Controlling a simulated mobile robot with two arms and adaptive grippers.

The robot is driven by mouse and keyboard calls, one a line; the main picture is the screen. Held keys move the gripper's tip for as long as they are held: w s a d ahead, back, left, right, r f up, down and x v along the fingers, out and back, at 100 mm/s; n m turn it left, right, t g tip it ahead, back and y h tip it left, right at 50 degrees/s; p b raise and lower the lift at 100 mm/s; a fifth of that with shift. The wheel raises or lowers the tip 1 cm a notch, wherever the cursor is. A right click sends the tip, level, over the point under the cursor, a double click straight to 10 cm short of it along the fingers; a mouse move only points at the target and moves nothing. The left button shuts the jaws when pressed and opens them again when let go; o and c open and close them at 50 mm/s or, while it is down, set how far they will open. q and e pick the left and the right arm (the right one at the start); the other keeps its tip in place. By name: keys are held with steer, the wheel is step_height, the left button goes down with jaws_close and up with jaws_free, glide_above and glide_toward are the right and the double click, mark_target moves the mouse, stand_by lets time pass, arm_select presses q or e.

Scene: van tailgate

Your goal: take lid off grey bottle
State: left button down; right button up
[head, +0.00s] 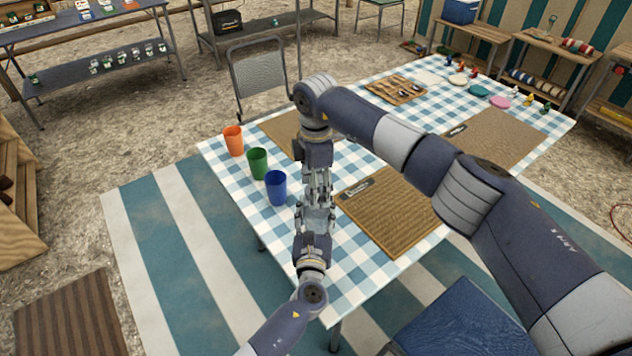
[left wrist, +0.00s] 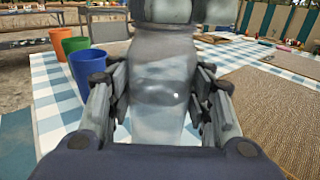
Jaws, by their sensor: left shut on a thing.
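The grey bottle (left wrist: 160,95) stands upright between the fingers of my left gripper (left wrist: 160,105) in the left wrist view, and the gripper is shut on it. In the head view my left gripper (head: 316,218) is over the near left part of the table, with the bottle mostly hidden among the fingers. My right gripper (head: 317,182) points down just above my left gripper, at the bottle's top. A grey rounded part at the top of the left wrist view is cut off; I cannot tell the lid clearly from it, nor whether the right fingers grip it.
An orange cup (head: 233,140), a green cup (head: 257,163) and a blue cup (head: 276,187) stand left of the grippers on the checked table (head: 350,291). A brown woven mat (head: 392,215) lies to the right. A chair (head: 259,77) stands behind the table.

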steer(key=c, duration=1.1)
